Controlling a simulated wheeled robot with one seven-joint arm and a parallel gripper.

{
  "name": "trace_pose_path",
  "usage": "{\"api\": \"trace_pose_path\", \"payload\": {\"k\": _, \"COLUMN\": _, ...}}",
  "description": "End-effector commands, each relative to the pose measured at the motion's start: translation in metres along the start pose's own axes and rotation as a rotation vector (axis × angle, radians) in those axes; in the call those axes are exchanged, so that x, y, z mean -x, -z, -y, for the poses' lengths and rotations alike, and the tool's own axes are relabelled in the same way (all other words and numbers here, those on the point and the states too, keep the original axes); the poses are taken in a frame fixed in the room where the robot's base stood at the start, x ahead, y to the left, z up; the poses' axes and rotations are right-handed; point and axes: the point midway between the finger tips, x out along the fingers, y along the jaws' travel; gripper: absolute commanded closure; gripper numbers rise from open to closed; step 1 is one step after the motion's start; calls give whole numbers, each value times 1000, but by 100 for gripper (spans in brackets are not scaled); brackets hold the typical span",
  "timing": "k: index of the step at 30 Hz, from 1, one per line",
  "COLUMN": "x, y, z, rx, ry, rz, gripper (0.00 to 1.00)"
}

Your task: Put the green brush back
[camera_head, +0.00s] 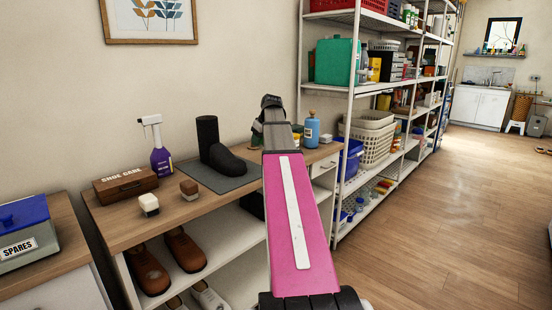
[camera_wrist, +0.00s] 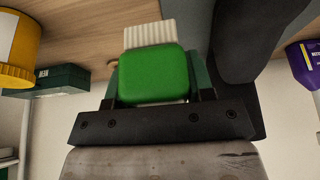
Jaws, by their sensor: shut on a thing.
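The green brush (camera_wrist: 154,76) sits between the two fingers of my gripper (camera_wrist: 156,72) in the wrist view, with its pale ridged bristles (camera_wrist: 148,33) on the far side. My gripper is shut on it. In the head view my arm hides most of the gripper and the brush. The gripper is over the back of the wooden bench (camera_head: 120,228), just right of a black boot (camera_head: 212,150). The boot stands on a grey mat (camera_head: 232,177). I cannot tell whether the brush touches the bench.
A blue bottle (camera_head: 312,130) stands right of my arm. Shelving (camera_head: 349,130) rises further right.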

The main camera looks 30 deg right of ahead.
Motion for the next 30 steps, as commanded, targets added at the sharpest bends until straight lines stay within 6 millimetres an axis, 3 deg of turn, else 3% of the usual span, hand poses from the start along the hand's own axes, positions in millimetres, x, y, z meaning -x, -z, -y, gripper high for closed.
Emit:
{"api": "trace_pose_path", "payload": {"k": 6, "x": -20, "y": -19, "z": -45, "rx": -2, "ry": -1, "rz": 0, "gripper": 89}}
{"api": "trace_pose_path", "payload": {"k": 12, "x": -33, "y": -32, "z": -71, "rx": -1, "ry": 0, "rz": 0, "gripper": 89}}
{"api": "trace_pose_path", "payload": {"k": 19, "x": -41, "y": -38, "z": -77, "rx": 1, "ry": -1, "rz": -1, "gripper": 89}}
{"api": "trace_pose_path", "payload": {"k": 27, "x": -71, "y": -51, "z": -76, "rx": 0, "ry": 0, "rz": 0, "gripper": 89}}
{"api": "trace_pose_path", "payload": {"k": 30, "x": -73, "y": -52, "z": -76, "rx": 1, "ry": -1, "rz": -1, "gripper": 89}}
